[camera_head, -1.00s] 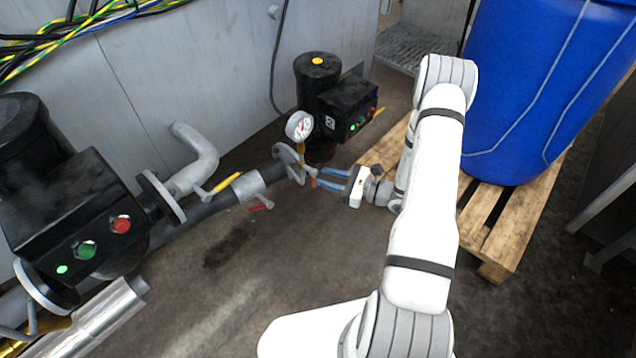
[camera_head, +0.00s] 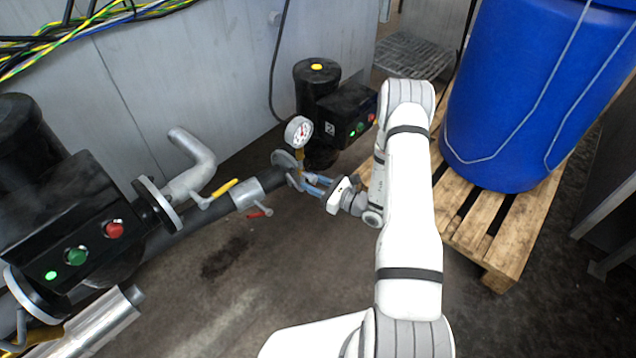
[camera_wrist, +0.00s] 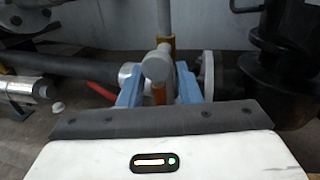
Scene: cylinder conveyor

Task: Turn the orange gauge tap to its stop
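The pressure gauge (camera_head: 298,131) with a white dial stands on the pipe in the head view. My gripper (camera_head: 304,181) is at the tap, below the gauge. A narrow gap seems to show on each side, so I cannot see firm contact.
A yellow lever (camera_head: 225,187) and a red lever (camera_head: 259,212) sit on the pipe to the left. A black motor unit (camera_head: 317,92) stands behind the gauge. A blue barrel (camera_head: 535,95) on a wooden pallet (camera_head: 508,245) is at the right. The floor in front is clear.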

